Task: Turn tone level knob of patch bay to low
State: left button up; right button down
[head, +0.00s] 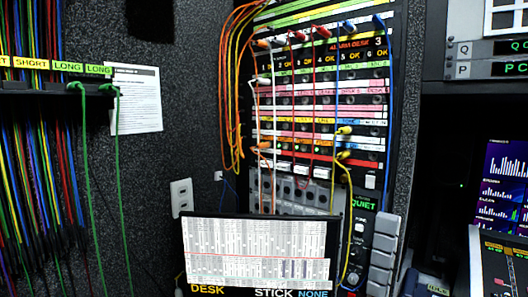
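The patch bay (320,110) stands upright in a rack in the middle of the head view, with rows of labelled strips and jacks. At its lower right is a narrow dark panel with a green display (361,204) reading QUIET. Small white-lettered labels and a dark round knob (353,279) show below it; a yellow cable runs beside the knob and partly covers it. The print is too small to tell surely that this is the tone level knob, and its pointer cannot be read. Neither of my grippers is in view.
Orange, red, blue, white and yellow cables hang across the patch bay. A tilted screen (258,252) reading DESK, STICK, NONE stands before its lower part. Grey keys (381,257) line the panel's right. Green cables (87,150) hang at left; monitors (505,185) stand at right.

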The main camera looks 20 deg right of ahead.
aim_at(355, 252)
jog(key=l+z, duration=0.1)
jog(key=z, duration=0.25)
jog(key=l+z, duration=0.1)
jog(key=z, duration=0.6)
jog(key=l, duration=0.1)
